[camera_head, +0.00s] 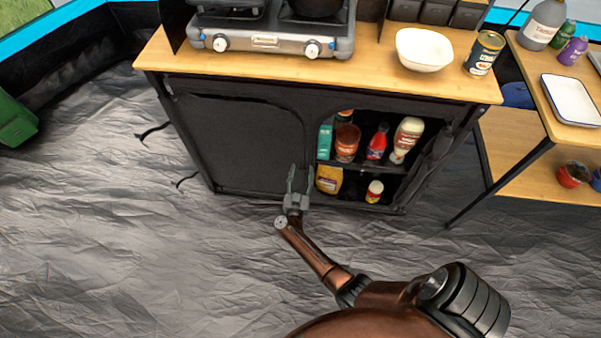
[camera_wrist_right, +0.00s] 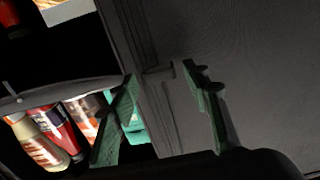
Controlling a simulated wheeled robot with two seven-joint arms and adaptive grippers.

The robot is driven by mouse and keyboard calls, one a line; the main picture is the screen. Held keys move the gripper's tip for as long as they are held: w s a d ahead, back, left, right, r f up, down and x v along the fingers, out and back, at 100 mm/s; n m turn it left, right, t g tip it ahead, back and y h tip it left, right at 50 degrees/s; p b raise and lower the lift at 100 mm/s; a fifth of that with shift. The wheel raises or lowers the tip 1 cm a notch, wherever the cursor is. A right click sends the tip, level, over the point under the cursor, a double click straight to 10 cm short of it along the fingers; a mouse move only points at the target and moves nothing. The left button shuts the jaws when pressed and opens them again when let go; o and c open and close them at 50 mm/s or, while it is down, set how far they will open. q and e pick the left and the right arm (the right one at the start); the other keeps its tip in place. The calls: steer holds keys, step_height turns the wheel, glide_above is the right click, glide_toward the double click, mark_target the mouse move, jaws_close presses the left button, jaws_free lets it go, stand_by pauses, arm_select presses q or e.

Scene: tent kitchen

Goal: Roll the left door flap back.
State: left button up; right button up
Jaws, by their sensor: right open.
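The left door flap (camera_head: 243,142) is a dark fabric panel hanging flat over the left half of the kitchen cabinet. It fills the right side of the right wrist view (camera_wrist_right: 255,70). My right gripper (camera_head: 300,178) is open at the flap's lower inner edge, near the middle of the cabinet front. In the right wrist view its green-padded fingers (camera_wrist_right: 162,105) stand apart, with the dark edge strip between or behind them. I cannot tell whether they touch the cloth. My left gripper is out of view.
The cabinet's right half is open, with bottles and jars on its shelves (camera_head: 362,168); its dark flap is gathered at the right side (camera_head: 432,160). A stove (camera_head: 270,42), white bowl (camera_head: 424,50) and can (camera_head: 484,54) stand on top. The groundsheet (camera_head: 130,250) is clear in front.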

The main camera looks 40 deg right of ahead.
steer(key=shift+c, duration=0.2)
steer(key=shift+s, duration=0.1)
jaws_close()
stand_by(0.4)
